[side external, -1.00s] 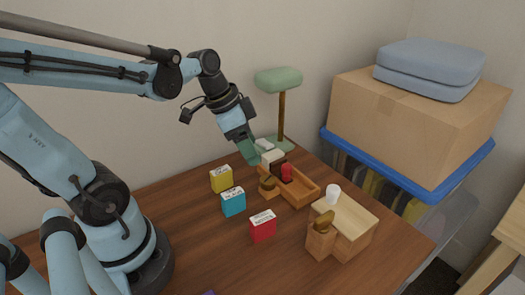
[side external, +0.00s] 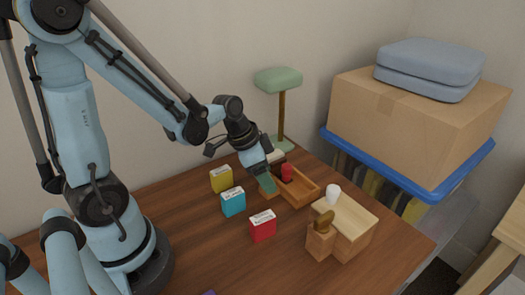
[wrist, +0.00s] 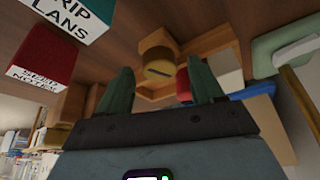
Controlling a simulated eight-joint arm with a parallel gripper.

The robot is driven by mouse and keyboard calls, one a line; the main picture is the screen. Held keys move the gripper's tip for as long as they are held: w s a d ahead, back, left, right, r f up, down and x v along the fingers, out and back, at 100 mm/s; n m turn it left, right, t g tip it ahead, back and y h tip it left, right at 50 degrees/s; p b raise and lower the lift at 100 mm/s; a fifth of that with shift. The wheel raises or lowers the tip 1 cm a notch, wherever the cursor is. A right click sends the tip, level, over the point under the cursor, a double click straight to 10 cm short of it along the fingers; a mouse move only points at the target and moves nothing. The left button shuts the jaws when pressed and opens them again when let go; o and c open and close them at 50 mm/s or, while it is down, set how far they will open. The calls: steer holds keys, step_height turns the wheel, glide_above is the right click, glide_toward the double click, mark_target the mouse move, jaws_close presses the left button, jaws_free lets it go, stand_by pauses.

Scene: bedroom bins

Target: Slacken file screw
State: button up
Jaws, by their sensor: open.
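A small wooden tray (side external: 300,196) holds a red upright piece (side external: 287,173). In the wrist view, a round brass-brown screw knob with a dark slot (wrist: 160,69) stands at the tray's near end, and part of the red piece (wrist: 183,84) shows behind. My gripper (wrist: 160,78) is open, its green fingers spread on either side of the knob in that view; contact cannot be told. In the side view my gripper (side external: 267,184) is at the tray's left end and hides that knob.
A wooden block (side external: 350,225) with another brass knob (side external: 323,223) and a white cap stands to the right. Yellow (side external: 221,179), blue (side external: 233,202) and red (side external: 262,226) labelled boxes stand left and in front. A green-topped stand (side external: 282,105) rises behind.

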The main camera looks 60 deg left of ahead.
steer(key=shift+f, duration=0.2)
steer(key=shift+c, duration=0.3)
steer(key=c, duration=1)
steer(key=shift+n, duration=0.3)
steer(key=n+y, duration=0.1)
steer(key=n, duration=0.1)
steer(key=n+y, duration=0.1)
steer(key=n, duration=0.3)
steer(key=shift+d+y, duration=0.25)
steer(key=shift+y, duration=0.15)
steer(key=n+y, duration=0.1)
steer(key=n, duration=0.2)
steer(key=shift+w+d+n, duration=0.1)
steer(key=shift+n, duration=0.2)
steer(key=shift+n+g+y, duration=0.5)
steer(key=shift+n+y, duration=0.1)
steer(key=shift+n, duration=1.3)
